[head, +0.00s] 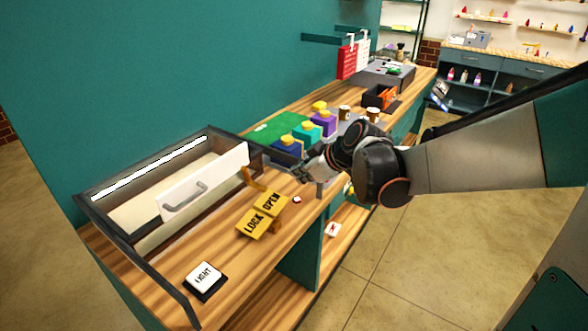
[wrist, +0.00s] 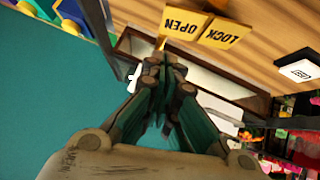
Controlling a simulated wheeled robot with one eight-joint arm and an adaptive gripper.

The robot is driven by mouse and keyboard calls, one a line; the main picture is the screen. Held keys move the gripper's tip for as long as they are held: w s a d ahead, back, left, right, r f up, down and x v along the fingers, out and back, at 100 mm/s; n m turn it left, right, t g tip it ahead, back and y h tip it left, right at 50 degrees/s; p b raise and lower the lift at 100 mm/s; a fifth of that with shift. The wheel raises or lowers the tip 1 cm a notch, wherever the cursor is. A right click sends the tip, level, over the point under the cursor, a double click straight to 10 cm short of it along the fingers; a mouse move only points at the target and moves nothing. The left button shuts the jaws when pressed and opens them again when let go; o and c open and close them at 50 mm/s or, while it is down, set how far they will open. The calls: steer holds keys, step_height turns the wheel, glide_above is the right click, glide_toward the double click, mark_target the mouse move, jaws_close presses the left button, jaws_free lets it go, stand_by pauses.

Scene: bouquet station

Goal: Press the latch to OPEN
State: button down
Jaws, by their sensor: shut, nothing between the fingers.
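The latch is a yellow two-part plate on the wooden counter, with an OPEN half (head: 271,203) and a LOCK half (head: 254,223). In the wrist view the OPEN half (wrist: 184,23) and the LOCK half (wrist: 223,34) show upside down, beyond my fingertips. A brass-coloured bar (head: 251,181) runs from beside the latch towards the case. My gripper (head: 303,174) is shut and empty, behind and to the right of the OPEN half in the head view. In the wrist view my gripper (wrist: 168,62) points towards the OPEN half; a gap seems to remain.
A dark-framed case (head: 125,245) with a white handled front (head: 203,184) stands left of the latch. A white LIGHT switch (head: 204,275) lies nearer the front. Blue, teal and purple blocks (head: 323,123) with yellow tops stand behind my gripper. A small red-and-white button (head: 297,200) lies nearby.

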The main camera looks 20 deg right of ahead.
steer(key=shift+s+r, duration=0.1)
steer(key=shift+s, duration=0.1)
steer(key=b, duration=0.4)
glide_toward(278, 193)
steer(key=w+a, duration=0.2)
steer(key=shift+w+a+r, duration=0.15)
steer(key=shift+w+a, duration=0.05)
steer(key=shift+w, duration=0.2)
steer(key=shift+d+f+b, duration=0.2)
steer(key=shift+f, duration=0.35)
steer(key=shift+d+f+b, duration=0.15)
steer(key=shift+f, duration=0.45)
steer(key=shift+w+d+f, duration=0.1)
steer(key=shift+w+f, duration=0.05)
steer(key=shift+f, duration=0.35)
